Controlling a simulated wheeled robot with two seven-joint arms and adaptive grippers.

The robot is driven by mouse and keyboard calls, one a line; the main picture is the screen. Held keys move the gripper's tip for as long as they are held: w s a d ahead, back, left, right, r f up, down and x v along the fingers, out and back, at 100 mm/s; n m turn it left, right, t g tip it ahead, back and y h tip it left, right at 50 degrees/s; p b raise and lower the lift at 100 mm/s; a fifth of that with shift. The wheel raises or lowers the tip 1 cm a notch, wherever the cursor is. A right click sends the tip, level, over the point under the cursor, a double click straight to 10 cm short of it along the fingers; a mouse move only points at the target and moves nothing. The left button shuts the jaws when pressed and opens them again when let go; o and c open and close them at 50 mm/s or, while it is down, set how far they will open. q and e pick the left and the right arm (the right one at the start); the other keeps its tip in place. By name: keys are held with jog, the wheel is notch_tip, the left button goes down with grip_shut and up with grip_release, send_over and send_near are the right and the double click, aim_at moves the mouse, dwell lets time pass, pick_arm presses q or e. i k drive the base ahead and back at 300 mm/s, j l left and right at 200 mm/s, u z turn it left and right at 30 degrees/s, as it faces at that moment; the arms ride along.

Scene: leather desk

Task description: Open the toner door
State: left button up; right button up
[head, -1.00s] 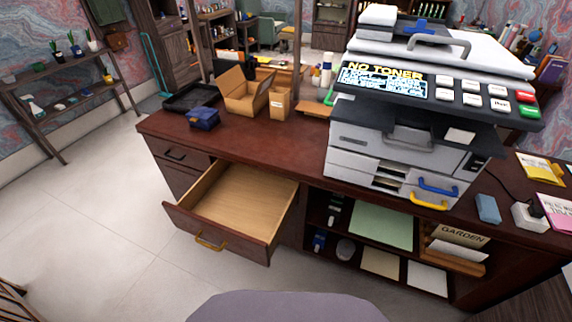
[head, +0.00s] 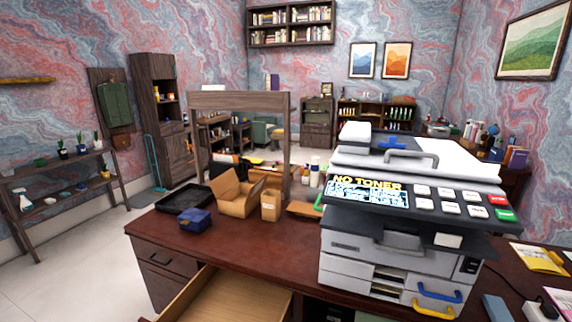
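The printer (head: 390,250) stands on the right part of the dark red desk (head: 232,247). Its screen (head: 371,191) reads "NO TONER". Beside the screen is a panel of white, red and green buttons (head: 461,201). Below the panel, the grey front has a recessed handle (head: 398,243) on a panel that looks closed. Lower down are paper slots, a blue handle (head: 440,292) and a yellow handle (head: 433,310). I cannot tell which panel is the toner door. Neither of my grippers shows in the head view.
An open, empty wooden drawer (head: 238,296) juts from the desk front at lower left. A black tray (head: 183,196), a blue box (head: 195,220) and cardboard boxes (head: 238,193) sit left of the printer. Yellow packets (head: 538,258) lie to its right. Bare desktop lies between.

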aim_at(405, 251)
jog(key=u, duration=0.95)
jog(key=z, duration=1.75)
jog(key=k+l+u, duration=0.1)
jog(key=l, duration=0.2)
